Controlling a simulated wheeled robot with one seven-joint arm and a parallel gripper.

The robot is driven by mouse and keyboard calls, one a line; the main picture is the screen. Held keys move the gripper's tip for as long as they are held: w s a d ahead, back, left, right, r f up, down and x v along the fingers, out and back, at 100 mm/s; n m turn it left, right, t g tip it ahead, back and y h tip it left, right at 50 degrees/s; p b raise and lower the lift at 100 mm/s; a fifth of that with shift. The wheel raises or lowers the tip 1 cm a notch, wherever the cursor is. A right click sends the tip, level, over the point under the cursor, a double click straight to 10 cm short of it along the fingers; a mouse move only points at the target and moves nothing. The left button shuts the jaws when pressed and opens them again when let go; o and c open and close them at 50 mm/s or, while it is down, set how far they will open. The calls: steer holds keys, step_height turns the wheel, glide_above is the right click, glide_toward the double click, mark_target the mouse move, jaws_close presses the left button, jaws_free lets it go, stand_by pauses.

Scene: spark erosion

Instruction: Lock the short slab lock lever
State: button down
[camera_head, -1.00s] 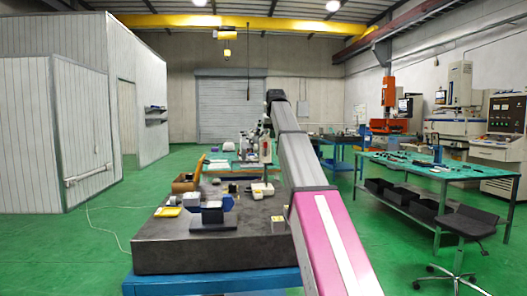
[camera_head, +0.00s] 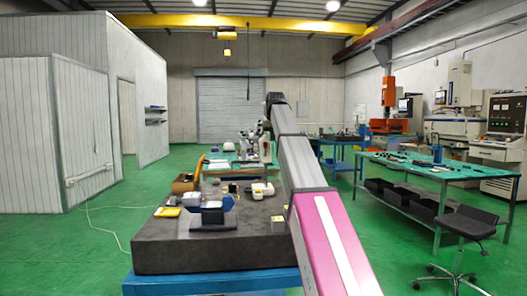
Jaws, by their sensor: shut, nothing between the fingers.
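I cannot make out a short slab lock lever in this view; it is too small or hidden. A dark stone slab (camera_head: 160,252) lies on a blue stand (camera_head: 215,283) in front of me. My arm rises from the lower right, across the slab's right side, to a dark joint at the top. My gripper cannot be made out; the arm beyond that joint is hidden or merges with the clutter behind the slab.
On the slab are a dark block (camera_head: 212,217), a blue piece (camera_head: 228,203), a silver block (camera_head: 192,199), a wooden box (camera_head: 185,184) and a white device (camera_head: 262,190). A green-topped bench (camera_head: 400,170) and a black stool (camera_head: 468,222) stand at right.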

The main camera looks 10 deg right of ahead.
mark_target(264, 139)
steer(key=shift+f, duration=0.45)
steer(key=shift+a, duration=0.15)
stand_by(0.3)
steer(key=shift+a+f, duration=0.15)
steer(key=shift+a, duration=1.7)
